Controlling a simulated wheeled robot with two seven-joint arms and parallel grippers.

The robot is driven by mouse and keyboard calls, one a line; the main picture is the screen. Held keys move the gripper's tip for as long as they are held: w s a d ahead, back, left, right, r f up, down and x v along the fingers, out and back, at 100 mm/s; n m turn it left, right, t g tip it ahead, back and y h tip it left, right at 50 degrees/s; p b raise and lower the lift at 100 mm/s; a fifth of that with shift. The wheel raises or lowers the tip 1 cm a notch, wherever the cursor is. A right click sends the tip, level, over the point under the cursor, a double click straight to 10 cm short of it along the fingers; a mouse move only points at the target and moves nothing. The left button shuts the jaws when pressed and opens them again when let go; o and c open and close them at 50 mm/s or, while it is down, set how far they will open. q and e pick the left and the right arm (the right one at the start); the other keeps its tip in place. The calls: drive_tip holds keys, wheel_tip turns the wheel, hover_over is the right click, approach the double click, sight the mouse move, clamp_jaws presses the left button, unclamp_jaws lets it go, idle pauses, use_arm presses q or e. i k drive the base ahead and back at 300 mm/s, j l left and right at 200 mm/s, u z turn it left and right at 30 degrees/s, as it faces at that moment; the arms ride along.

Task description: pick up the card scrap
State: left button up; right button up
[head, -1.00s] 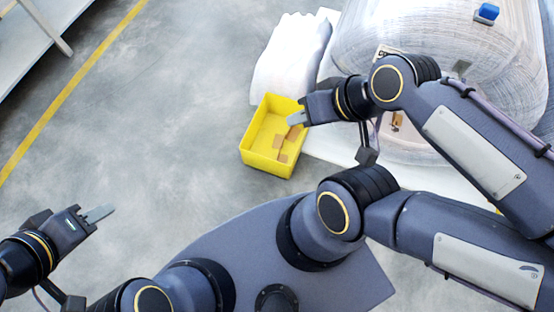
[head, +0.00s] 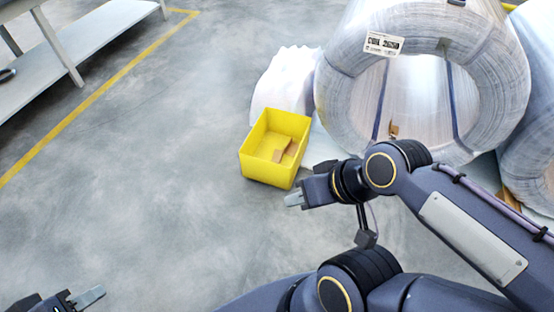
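A small brown card scrap (head: 393,130) is inside the hollow of the wrapped coil (head: 345,95), low down near its front edge. More brown card pieces (head: 284,150) lie in the yellow bin (head: 266,172) on the floor. My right gripper (head: 292,199) is just in front of the bin's right corner, left of and nearer than the coil. Nothing shows between its fingertips, and its finger gap cannot be made out. My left gripper (head: 91,296) is at the lower left edge, far from the scrap, seen side-on with no object showing at its fingers.
A second wrapped coil (head: 534,130) stands at the right edge. A white crumpled bundle (head: 284,82) lies behind the bin. A grey shelf or bench (head: 90,38) is at upper left by a yellow floor line (head: 100,92). The floor left of the bin is clear.

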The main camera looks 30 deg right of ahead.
sight(393, 130)
drive_tip(key=z, duration=2)
